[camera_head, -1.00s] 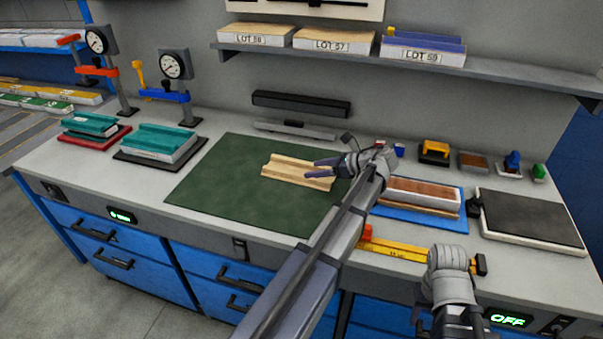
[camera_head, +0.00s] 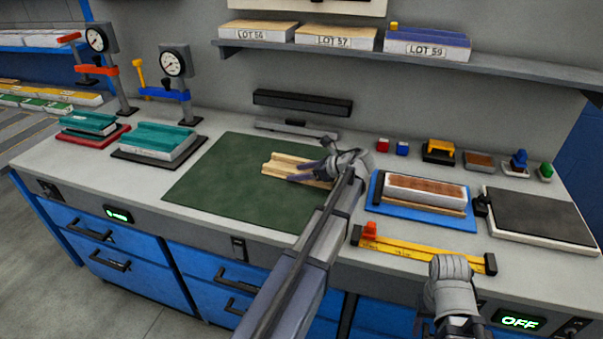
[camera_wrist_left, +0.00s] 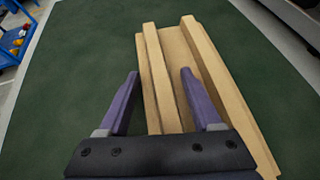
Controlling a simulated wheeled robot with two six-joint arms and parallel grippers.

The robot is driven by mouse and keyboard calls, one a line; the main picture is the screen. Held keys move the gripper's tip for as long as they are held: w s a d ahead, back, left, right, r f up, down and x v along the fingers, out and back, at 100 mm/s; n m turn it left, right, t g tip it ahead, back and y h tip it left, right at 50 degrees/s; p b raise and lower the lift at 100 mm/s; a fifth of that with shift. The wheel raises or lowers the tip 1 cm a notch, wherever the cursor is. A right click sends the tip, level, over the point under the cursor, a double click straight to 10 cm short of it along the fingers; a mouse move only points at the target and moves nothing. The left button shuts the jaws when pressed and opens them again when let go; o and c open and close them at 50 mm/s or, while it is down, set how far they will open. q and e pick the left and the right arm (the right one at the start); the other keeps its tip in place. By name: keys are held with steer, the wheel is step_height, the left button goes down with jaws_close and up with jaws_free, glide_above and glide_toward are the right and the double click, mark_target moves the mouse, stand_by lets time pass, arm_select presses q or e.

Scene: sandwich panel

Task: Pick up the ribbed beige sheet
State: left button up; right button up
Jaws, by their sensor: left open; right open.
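The ribbed beige sheet (camera_head: 275,165) lies on the dark green mat (camera_head: 222,180), its right part hidden by my left gripper. My left gripper (camera_head: 294,172) is open at the sheet. In the left wrist view, the open fingers of the left gripper (camera_wrist_left: 160,72) appear on either side of one long rib of the beige sheet (camera_wrist_left: 225,85). The remaining gap in height is hard to judge. My right wrist (camera_head: 450,288) is at the lower right, away from the sheet; its fingers cannot be made out.
A blue tray (camera_head: 398,209) with a brown-topped block stands right of the mat. A yellow bar (camera_head: 425,252) lies by the front edge. Teal-topped stacks (camera_head: 160,137) stand left, below dial gauges. A black-topped plate (camera_head: 535,215) is at right. The mat's left part is clear.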

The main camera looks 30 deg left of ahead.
arm_select(q)
jaws_close()
stand_by(0.4)
